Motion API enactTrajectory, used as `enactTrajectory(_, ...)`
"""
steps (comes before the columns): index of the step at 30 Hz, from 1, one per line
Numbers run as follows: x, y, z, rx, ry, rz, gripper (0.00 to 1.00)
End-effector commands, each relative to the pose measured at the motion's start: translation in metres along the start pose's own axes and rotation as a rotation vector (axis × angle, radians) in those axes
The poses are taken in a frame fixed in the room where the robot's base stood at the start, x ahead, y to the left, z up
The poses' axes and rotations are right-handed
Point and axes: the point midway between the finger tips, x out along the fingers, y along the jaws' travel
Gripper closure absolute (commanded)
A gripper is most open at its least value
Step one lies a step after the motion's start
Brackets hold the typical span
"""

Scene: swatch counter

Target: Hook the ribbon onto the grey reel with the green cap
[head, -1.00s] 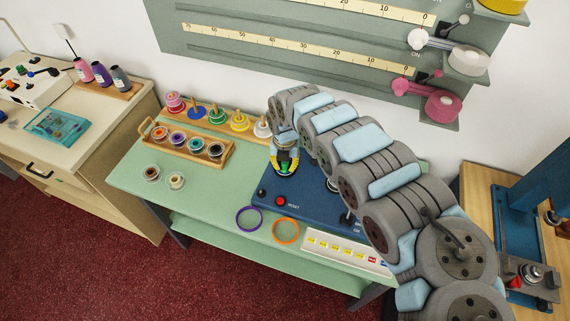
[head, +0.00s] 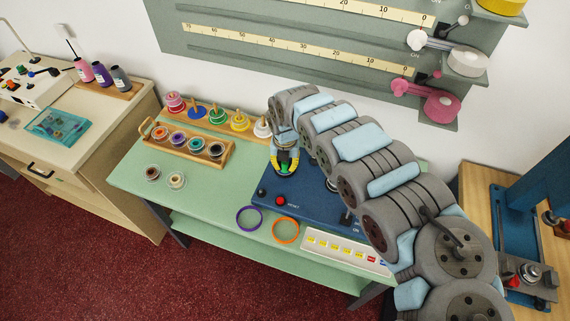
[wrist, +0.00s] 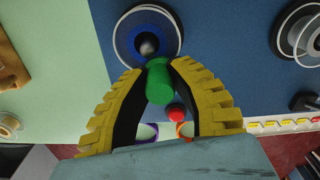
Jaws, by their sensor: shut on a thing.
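My gripper (head: 285,168) is over the blue base unit (head: 300,207) on the green counter. In the wrist view its yellow-and-black fingers (wrist: 164,90) are shut on a green handle (wrist: 160,82). Directly beyond the green handle is a round reel-like disc (wrist: 128,44) with a pale rim, a blue face and a dark ball at its middle. I cannot tell whether the handle is joined to it. A second pale-rimmed spool (wrist: 291,38) stands to the right on the base. I cannot make out a ribbon.
A red button (head: 281,201) is at the base's front left. Purple (head: 249,218) and orange (head: 286,230) rings lie at the counter's front edge, left of a labelled strip (head: 345,250). A wooden tray (head: 189,153) of spools and two small spools are left. Open counter lies between.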

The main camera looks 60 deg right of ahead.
Motion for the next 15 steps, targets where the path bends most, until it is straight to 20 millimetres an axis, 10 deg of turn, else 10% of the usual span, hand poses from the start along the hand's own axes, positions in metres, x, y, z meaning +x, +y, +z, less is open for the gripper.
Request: enactTrajectory(15, -0.034, 0.000, 0.001, 0.000, -0.001, 0.000, 0.93)
